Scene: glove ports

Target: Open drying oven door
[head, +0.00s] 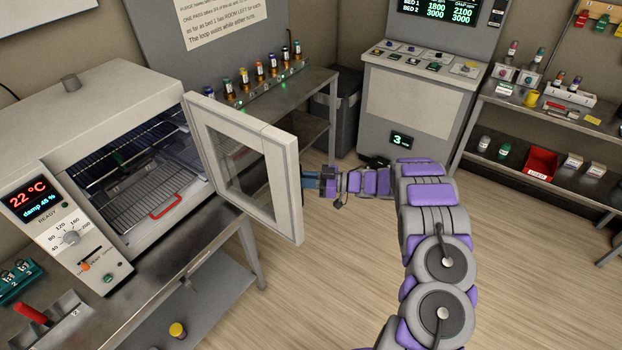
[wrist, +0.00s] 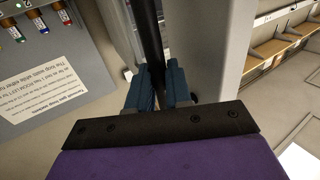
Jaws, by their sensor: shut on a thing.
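The drying oven (head: 110,130) stands at the left of the head view with its chamber showing. Its white-framed glass door (head: 245,165) stands well open, swung out to the right. A rack with a red handle (head: 165,206) sits inside the chamber. My gripper (head: 312,183) is at the outer face of the door, near its free edge. In the wrist view my gripper (wrist: 160,90) has its two blue fingers on either side of a dark vertical bar, the door handle (wrist: 150,40), shut on it. The handle is hidden in the head view.
Several vials (head: 258,72) stand in a row on a side bench (head: 310,85) behind the door. A grey console (head: 420,100) stands at the back. Shelves (head: 550,135) with a red bin (head: 541,163) are at the right. The wood floor (head: 540,270) at the right front is clear.

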